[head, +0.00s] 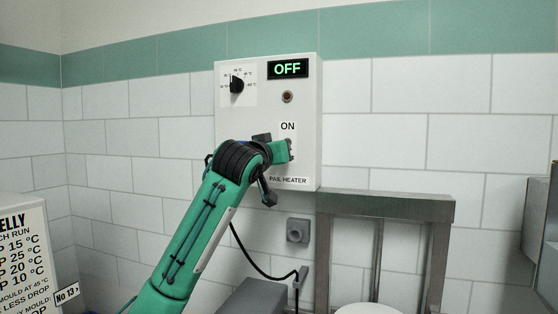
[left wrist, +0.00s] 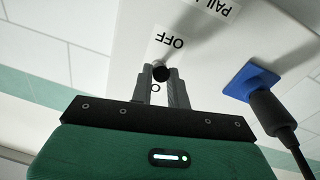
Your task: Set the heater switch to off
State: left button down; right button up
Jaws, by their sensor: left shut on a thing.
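The pail heater box (head: 228,133) is a pale panel on the tiled wall. Its lit green display (head: 288,68) reads OFF. An ON label (head: 288,126) sits above the switch, and the PAIL HEATER label is below it. My left gripper (head: 288,150) is at the switch and hides most of it in the head view. In the left wrist view, where the panel appears upside down, its two fingers are shut on the black switch lever (left wrist: 160,73). An OFF label (left wrist: 170,40) shows just beyond the lever; the ON label is mostly hidden by the fingers. My right gripper is out of view.
A black dial (head: 237,85) and a dark reddish lamp (head: 287,97) are higher on the box. A blue plug (left wrist: 250,81) with a black cable is beside my gripper. A grey metal frame (head: 385,205) stands below right. A recipe board (head: 20,260) is at left.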

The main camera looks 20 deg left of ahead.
pick_arm(q)
jog(key=shift+f+t+b, duration=0.25)
jog(key=shift+t+b, duration=0.05)
dwell(0.4)
jog(key=c, duration=1.3)
grip_release()
jog(key=shift+c, duration=0.2)
jog(key=s+a+f+b, duration=0.1)
jog(key=s+b, duration=0.3)
jog(key=s, duration=0.9)
jog(key=shift+s+a+f+b, duration=0.2)
jog(key=shift+s+f+b, duration=0.1)
jog(key=shift+b, duration=0.1)
